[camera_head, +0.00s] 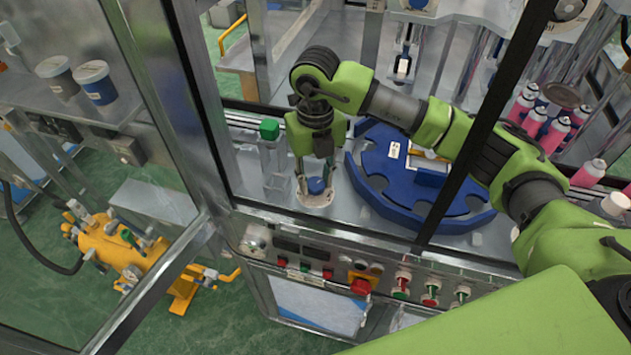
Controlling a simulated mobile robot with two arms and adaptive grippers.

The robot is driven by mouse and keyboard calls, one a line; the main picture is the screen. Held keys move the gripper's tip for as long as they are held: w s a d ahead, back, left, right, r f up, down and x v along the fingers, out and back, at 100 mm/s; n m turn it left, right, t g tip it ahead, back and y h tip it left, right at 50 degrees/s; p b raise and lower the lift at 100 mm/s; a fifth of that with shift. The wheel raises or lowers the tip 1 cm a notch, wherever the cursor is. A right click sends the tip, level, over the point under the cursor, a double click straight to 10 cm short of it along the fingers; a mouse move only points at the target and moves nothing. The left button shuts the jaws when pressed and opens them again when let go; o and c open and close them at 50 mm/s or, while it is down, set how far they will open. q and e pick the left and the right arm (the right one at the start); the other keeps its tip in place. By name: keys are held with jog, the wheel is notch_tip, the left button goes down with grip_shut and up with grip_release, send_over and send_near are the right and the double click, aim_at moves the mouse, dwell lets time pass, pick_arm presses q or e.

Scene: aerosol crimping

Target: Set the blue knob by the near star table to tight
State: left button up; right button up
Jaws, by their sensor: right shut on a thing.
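The blue knob (316,186) sits on a pale round base on the machine's metal deck, left of the blue star table (395,185). My right gripper (315,182) reaches down from above, with its fingers on either side of the knob and shut on it. The knob's pointer or markings are too small to read. My left gripper is not in view.
A clear post with a green cap (269,129) stands just left of my right gripper. A dark frame bar (485,120) crosses in front of the star table. Pink cans (556,133) stand at the right. A control panel with a red button (360,287) lines the front.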

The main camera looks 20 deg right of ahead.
aim_at(315, 183)
jog(key=shift+w+r+m, duration=0.1)
jog(key=shift+m, duration=0.5)
jog(key=o, duration=1.1)
notch_tip(315, 183, up, 12)
